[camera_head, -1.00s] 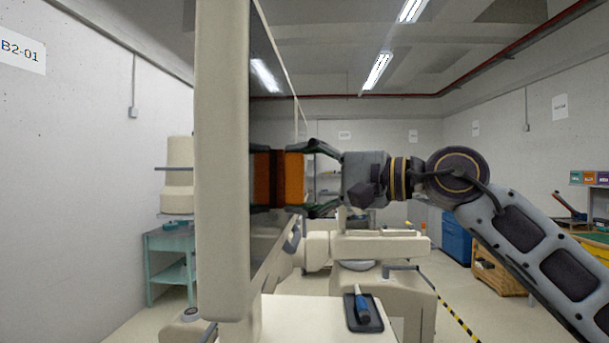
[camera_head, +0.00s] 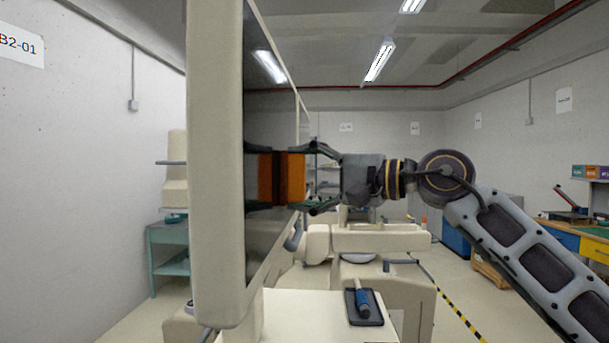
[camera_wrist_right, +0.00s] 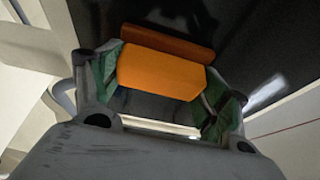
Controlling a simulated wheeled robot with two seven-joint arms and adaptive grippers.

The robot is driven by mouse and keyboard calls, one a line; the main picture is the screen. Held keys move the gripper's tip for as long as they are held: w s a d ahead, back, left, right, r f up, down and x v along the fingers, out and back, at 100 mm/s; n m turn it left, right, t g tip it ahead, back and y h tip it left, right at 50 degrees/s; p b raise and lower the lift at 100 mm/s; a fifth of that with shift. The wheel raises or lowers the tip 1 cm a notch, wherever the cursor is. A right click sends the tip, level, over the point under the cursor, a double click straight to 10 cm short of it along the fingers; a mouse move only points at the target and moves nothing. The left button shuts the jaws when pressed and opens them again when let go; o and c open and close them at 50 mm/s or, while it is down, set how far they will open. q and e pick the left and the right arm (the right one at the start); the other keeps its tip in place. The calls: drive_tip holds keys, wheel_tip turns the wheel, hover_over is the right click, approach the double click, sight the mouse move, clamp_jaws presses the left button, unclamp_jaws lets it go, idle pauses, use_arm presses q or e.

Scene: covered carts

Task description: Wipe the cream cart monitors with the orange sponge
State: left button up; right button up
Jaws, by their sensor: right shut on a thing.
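A cream monitor (camera_head: 215,170) stands close on the left of the head view, seen nearly edge-on, with its dark glossy screen facing right. The orange sponge (camera_head: 293,178) is upright at the screen, and its reflection shows in the glass. My right gripper (camera_head: 303,178) is shut on the sponge, with its fingers above and below it. In the right wrist view the sponge (camera_wrist_right: 160,72) sits between the fingers, close to the dark screen (camera_wrist_right: 250,40). I cannot tell whether it touches the glass. My left gripper is not in view.
Below is a cream cart top (camera_head: 310,318) with a dark tray (camera_head: 363,307) holding a blue-handled tool. More cream equipment (camera_head: 380,240) stands behind. A teal table (camera_head: 170,250) is at the left wall. Open floor with a yellow-black stripe (camera_head: 450,308) lies to the right.

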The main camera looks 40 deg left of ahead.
drive_tip(key=shift+w+a+p, duration=0.45)
drive_tip(key=shift+w, duration=0.2)
drive_tip(key=shift+w, duration=0.1)
drive_tip(key=w+a+p, duration=0.1)
drive_tip(key=w+p, duration=0.1)
drive_tip(key=w, duration=0.1)
drive_tip(key=shift+a, duration=0.35)
drive_tip(key=shift+p, duration=0.3)
drive_tip(key=w+a+p, duration=0.1)
drive_tip(key=w+p, duration=0.1)
drive_tip(key=shift+w+a+p, duration=0.3)
drive_tip(key=shift+w+a, duration=0.05)
drive_tip(key=shift+a, duration=0.05)
idle(0.4)
